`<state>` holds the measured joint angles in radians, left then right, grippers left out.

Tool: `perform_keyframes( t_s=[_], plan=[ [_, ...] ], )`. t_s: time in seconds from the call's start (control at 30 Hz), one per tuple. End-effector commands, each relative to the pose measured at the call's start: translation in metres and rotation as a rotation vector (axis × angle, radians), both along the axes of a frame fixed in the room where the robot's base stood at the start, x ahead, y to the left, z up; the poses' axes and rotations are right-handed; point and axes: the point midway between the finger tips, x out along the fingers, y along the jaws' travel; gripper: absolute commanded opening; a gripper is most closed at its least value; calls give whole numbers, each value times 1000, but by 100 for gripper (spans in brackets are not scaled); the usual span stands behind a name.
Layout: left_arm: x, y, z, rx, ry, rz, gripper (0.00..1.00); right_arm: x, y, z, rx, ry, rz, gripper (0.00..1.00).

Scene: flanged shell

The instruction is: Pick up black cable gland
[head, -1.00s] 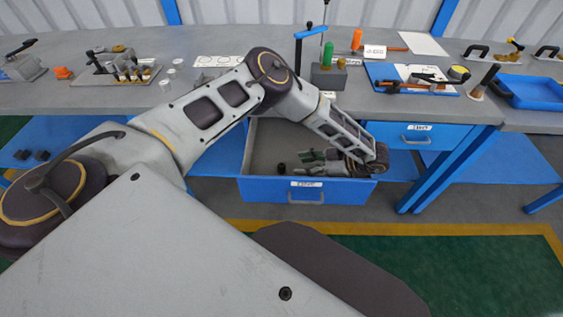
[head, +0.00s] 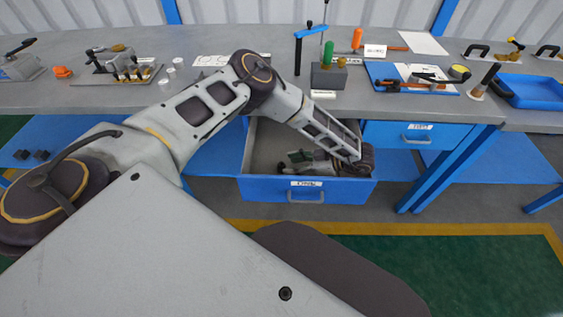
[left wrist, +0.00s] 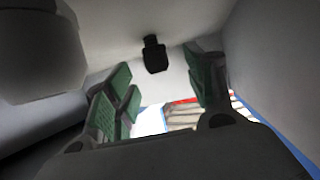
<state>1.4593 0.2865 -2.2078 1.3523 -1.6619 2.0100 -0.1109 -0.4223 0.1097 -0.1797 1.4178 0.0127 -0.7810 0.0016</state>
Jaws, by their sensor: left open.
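The black cable gland (left wrist: 155,55) is a small dark piece lying in the open drawer (head: 340,190). In the left wrist view it shows beyond the fingers, roughly between them and apart from both. My left gripper (left wrist: 160,88) has green-padded fingers spread apart with nothing between them. In the head view, the left gripper (head: 297,160) is down inside the drawer, its fingers pointing left. There the gland is hard to tell from the dark fingers. My right gripper is not in view.
The drawer's walls surround the left gripper closely. The grey bench top (head: 200,100) above carries a green-and-grey fixture (head: 328,75), a blue tray (head: 535,90) and other tools. A second blue drawer (head: 418,136) to the right is shut.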

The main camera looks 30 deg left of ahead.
Motion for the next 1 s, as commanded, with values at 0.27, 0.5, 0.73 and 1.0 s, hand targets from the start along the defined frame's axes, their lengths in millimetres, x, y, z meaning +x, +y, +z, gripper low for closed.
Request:
perform_keyframes(
  t_s=[0.27,0.5,0.73,1.0],
  plan=[
    [-4,19,-7,-1,2,1,54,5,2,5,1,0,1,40],
    [-10,38,-15,0,3,2,54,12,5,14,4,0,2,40],
    [-13,45,-18,0,0,1,54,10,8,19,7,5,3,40],
    [-13,45,-18,0,0,1,54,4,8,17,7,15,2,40]
  ],
)
